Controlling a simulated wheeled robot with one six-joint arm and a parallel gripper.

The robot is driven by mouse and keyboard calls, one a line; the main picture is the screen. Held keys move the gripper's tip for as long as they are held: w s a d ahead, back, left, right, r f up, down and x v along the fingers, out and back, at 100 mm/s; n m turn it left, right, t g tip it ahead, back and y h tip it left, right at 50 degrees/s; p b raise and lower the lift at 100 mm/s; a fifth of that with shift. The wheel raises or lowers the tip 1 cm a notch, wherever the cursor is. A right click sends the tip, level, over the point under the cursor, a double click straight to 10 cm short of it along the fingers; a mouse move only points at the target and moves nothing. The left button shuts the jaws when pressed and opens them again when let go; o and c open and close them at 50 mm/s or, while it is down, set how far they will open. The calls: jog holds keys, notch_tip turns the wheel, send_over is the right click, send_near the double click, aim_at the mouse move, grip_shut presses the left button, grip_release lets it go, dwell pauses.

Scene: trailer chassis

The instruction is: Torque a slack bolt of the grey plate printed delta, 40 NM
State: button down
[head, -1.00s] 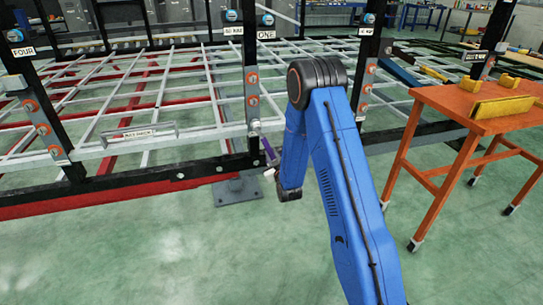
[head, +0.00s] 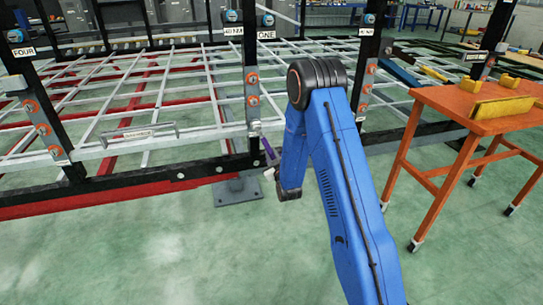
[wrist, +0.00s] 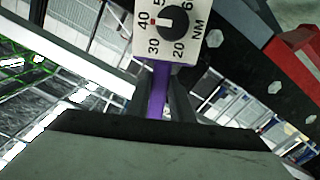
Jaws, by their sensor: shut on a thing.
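My gripper (wrist: 160,98) is shut on the purple handle of a torque tool (wrist: 158,90). The tool's white dial face (wrist: 168,30) reads 20 to 60 NM, and its red pointer mark sits near 40. In the head view the purple tool (head: 267,149) slants beside the foot of the post labelled ONE, left of my blue arm; its contact with anything cannot be told. A grey plate (head: 252,100) with orange-ringed bolts is on that post, above the tool. Other bolted plates are on the FOUR post (head: 38,122) and the post right of my arm (head: 368,82). No delta print is legible.
An orange table (head: 425,97) with yellow blocks stands at the right. A black lower beam (head: 120,178) and white grid bars lie behind the tool. In the wrist view, hex bolts (wrist: 275,87) sit on a dark beam near the tool. The green floor in front is clear.

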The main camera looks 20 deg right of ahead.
jog(key=shift+w, duration=0.55)
dwell(0.5)
jog(key=c, duration=2.3)
grip_release()
grip_shut()
jog(key=shift+a, duration=0.15)
jog(key=shift+a+f+m, duration=0.3)
jog(key=shift+a+m, duration=0.5)
jog(key=shift+a, duration=0.1)
jog(key=shift+a, duration=0.2)
jog(key=shift+a+f+m, duration=0.25)
jog(key=shift+a+m, duration=0.75)
jog(key=shift+a, duration=0.15)
